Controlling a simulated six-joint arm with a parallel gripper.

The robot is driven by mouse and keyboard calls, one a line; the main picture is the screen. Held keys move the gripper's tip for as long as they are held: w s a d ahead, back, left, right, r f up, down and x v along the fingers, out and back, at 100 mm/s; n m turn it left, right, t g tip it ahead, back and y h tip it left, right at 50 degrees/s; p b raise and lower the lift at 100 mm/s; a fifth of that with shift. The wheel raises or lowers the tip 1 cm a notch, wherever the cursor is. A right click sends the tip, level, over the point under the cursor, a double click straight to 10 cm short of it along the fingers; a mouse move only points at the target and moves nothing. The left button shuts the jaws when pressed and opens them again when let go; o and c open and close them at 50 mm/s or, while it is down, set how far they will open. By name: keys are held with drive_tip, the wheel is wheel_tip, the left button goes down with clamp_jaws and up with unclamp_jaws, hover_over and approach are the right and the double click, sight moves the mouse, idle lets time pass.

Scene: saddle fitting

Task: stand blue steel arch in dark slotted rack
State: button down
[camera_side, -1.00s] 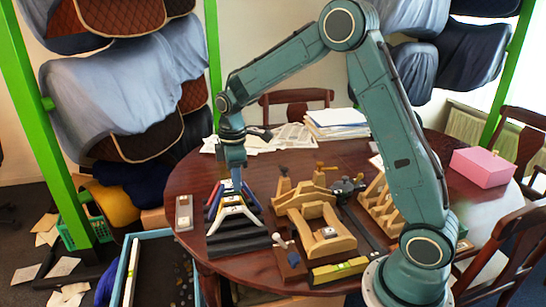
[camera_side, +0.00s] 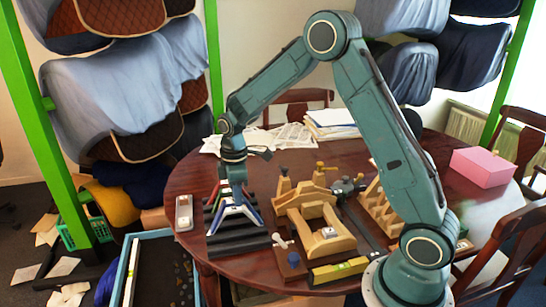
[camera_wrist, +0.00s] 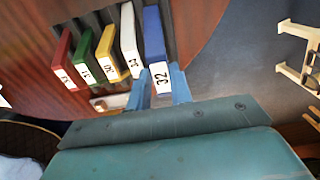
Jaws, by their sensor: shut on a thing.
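The blue steel arch (camera_wrist: 154,38), labelled 32, is between the fingers of my gripper (camera_wrist: 162,88), which is shut on it. In the wrist view it lines up beside the white arch at the end of the row. The dark slotted rack (camera_side: 238,243) lies on the table, and my gripper (camera_side: 238,196) is low over it in the side view. Red (camera_wrist: 64,60), green (camera_wrist: 84,58), yellow (camera_wrist: 107,52) and white (camera_wrist: 129,40) arches stand in the rack. The blue arch's feet are hidden, so I cannot tell whether they are seated in a slot.
A wooden saddle-like form (camera_side: 315,220) stands right of the rack, with a yellow level (camera_side: 340,270) in front. A small grey device (camera_side: 184,212) lies to the left. A pink box (camera_side: 483,166) and papers (camera_side: 333,120) are farther off. A blue-rimmed bin (camera_side: 128,262) is below the table edge.

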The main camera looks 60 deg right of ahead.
drive_tip(key=shift+f, duration=1.2)
drive_tip(key=shift+f, duration=2.1)
idle(3.0)
drive_tip(key=c, duration=1.2)
unclamp_jaws()
drive_tip(key=shift+o, duration=0.5)
drive_tip(key=o, duration=0.3)
drive_tip(key=shift+o, duration=0.2)
drive_tip(key=shift+r, duration=0.15)
drive_tip(key=shift+r, duration=2.35)
